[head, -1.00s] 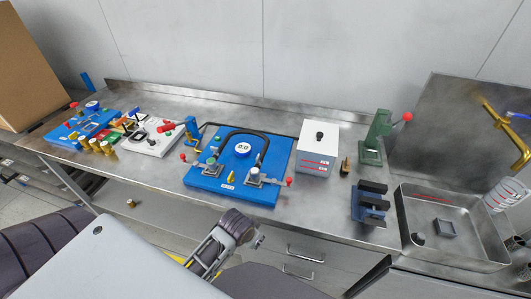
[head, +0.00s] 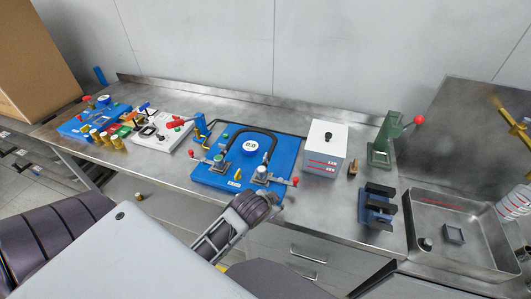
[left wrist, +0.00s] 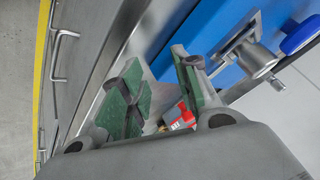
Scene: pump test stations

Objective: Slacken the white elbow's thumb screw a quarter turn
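The blue pump board (head: 275,148) lies flat on the bench, with a round white gauge (head: 250,146) under an arched black hose (head: 267,134). At the hose's right end a small pale-topped fitting (head: 262,171) sits on a grey block. I cannot make out the white elbow or its thumb screw for certain. My left gripper (left wrist: 157,92) is open in the left wrist view, its green-padded fingers apart. A small red-and-grey part (left wrist: 181,118) shows beyond the gap, and it does not look gripped. In the head view my left arm reaches the board's front edge. My right gripper is not visible.
A red-knobbed lever (head: 295,181) sticks out at the board's right. A white box (head: 325,155), green press (head: 382,145), dark blue stand (head: 377,205) and metal tray (head: 465,264) stand farther right. A grey-and-white station (head: 162,135) is at left.

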